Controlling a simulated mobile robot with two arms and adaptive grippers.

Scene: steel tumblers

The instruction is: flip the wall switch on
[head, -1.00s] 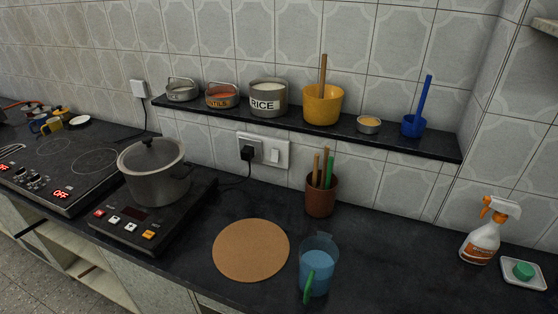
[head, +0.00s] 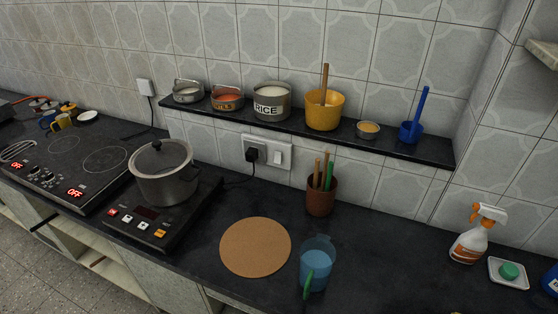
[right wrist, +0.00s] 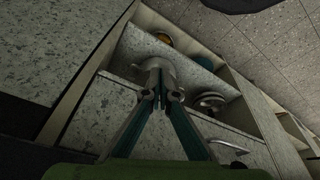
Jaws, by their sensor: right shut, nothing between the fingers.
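The wall switch (head: 278,157) is a white rocker on a plate on the tiled wall, below the shelf. Its position, on or off, is too small to tell. A socket with a black plug (head: 252,154) sits on the same plate, just left of the rocker. My right gripper (right wrist: 161,97) shows in the right wrist view. Its fingers are together and empty, in front of the cabinet fronts and away from the switch. Neither gripper shows in the head view.
A black shelf (head: 400,147) with bowls and tins runs above the switch. A brown utensil pot (head: 321,197), a blue jug (head: 316,268) and a cork mat (head: 240,262) stand below on the counter. A pot (head: 165,178) sits on a hot plate at left.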

